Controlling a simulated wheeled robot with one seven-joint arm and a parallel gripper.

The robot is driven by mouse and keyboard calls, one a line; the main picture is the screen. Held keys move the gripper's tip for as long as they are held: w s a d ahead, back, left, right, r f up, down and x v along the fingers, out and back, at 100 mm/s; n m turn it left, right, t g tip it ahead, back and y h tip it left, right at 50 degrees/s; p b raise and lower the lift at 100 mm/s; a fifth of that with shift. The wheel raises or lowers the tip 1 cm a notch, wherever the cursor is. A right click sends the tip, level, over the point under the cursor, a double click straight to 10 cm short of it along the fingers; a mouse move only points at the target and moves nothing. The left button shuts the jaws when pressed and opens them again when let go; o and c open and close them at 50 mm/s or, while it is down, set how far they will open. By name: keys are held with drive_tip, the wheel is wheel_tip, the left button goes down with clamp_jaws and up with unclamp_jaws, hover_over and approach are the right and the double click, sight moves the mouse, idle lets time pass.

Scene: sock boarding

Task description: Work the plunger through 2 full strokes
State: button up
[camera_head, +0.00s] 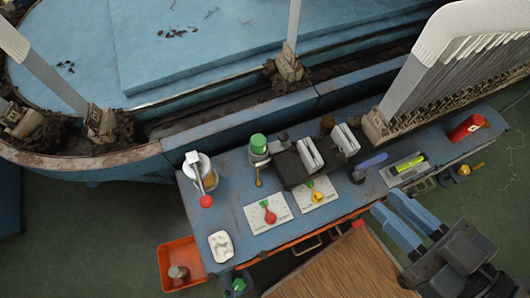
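The blue bench (235,215) also holds a dark block with pale upright plates (311,155), dial plates with red (268,211) and yellow (318,194) pointers, a yellow-green vial (409,164) and a red can (467,128). An orange bin (171,259) and brown wooden surface (340,272) are in front.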

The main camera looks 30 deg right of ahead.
clamp_jaws()
idle(1.0)
